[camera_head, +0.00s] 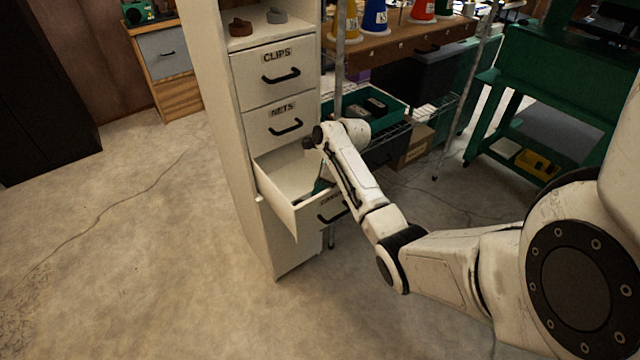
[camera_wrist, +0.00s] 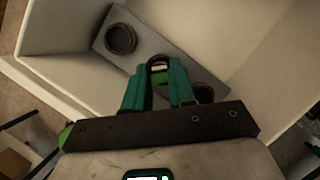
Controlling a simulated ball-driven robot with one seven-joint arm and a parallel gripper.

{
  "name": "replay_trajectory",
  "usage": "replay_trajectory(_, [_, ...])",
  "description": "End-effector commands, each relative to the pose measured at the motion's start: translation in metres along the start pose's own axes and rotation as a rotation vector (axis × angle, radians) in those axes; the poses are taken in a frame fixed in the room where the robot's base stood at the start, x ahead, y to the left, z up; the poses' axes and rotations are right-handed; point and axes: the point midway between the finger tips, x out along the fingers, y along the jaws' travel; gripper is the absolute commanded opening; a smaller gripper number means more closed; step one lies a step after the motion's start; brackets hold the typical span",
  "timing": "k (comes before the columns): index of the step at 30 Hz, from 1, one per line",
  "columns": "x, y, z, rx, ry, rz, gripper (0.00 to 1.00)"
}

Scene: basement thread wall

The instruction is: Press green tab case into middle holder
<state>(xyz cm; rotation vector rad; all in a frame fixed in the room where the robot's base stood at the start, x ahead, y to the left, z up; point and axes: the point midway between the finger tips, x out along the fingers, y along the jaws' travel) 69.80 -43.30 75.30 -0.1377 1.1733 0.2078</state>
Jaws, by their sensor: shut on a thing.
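A grey holder strip (camera_wrist: 140,47) lies in the open white drawer (camera_head: 278,198), with dark round holders in a row. One end holder (camera_wrist: 120,39) is empty. The other end holder (camera_wrist: 204,92) is partly hidden behind a finger. The green tab case (camera_wrist: 160,74) is between my teal fingertips, at the middle holder (camera_wrist: 158,62). I cannot tell how deep it sits in the holder. My gripper (camera_wrist: 160,84) is shut on the case. In the head view my gripper (camera_head: 320,187) is inside the drawer, mostly hidden by my arm.
The white cabinet (camera_head: 273,123) has shut drawers marked CLIPS and NETS above the open one. The drawer walls stand close around my gripper. A wire shelf with a green tray (camera_head: 391,109) is just right of the cabinet.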

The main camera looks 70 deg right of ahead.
Motion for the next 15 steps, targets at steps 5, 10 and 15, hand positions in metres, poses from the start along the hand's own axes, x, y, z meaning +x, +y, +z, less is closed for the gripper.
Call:
replay_trajectory(5, [0.0049,0.0003,-0.0024,0.0,0.001,0.0,0.0])
replay_trajectory(10, [0.0064,0.0012,-0.0037,0.001,0.002,0.003,0.0])
replay_trajectory(15, [0.0074,0.0022,-0.0047,0.003,0.003,0.006,0.0])
